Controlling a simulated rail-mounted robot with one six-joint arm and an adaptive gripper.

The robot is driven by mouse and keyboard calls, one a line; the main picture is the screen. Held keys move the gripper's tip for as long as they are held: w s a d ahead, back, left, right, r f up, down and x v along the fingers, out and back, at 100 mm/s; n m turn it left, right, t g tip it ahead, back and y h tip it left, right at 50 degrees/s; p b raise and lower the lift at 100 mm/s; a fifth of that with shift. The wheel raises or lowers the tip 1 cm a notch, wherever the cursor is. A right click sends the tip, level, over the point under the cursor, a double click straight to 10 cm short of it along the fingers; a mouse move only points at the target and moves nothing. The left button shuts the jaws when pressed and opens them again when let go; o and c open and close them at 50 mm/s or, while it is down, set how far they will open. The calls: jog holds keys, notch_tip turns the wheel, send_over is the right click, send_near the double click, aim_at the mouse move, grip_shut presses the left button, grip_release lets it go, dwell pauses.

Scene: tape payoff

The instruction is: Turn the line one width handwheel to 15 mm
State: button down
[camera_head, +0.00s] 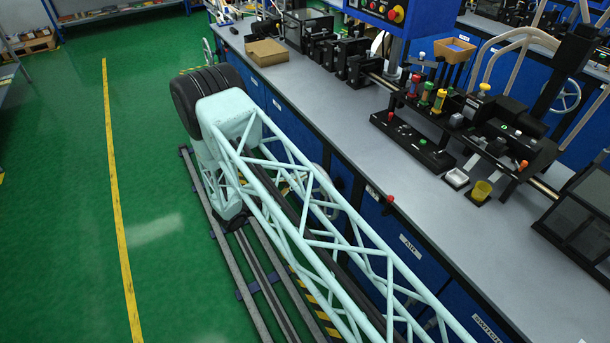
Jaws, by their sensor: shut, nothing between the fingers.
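I cannot tell which wheel is the line one width handwheel, and no width scale is readable. A pale handwheel (338,193) on the bench front is partly hidden behind my pale green lattice arm. Another handwheel (207,51) shows small at the far end of the bench. A third spoked wheel (564,97) stands behind the bench at the right. My gripper is not in view; only my lattice links and a dark rounded joint show.
Floor rails (262,283) run beside the bench. The green floor (70,200) at the left is clear.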

jog(key=v, duration=0.6)
jog(key=shift+a+r, duration=0.3)
jog(key=shift+r, duration=0.05)
jog(key=c, duration=3.5)
grip_release()
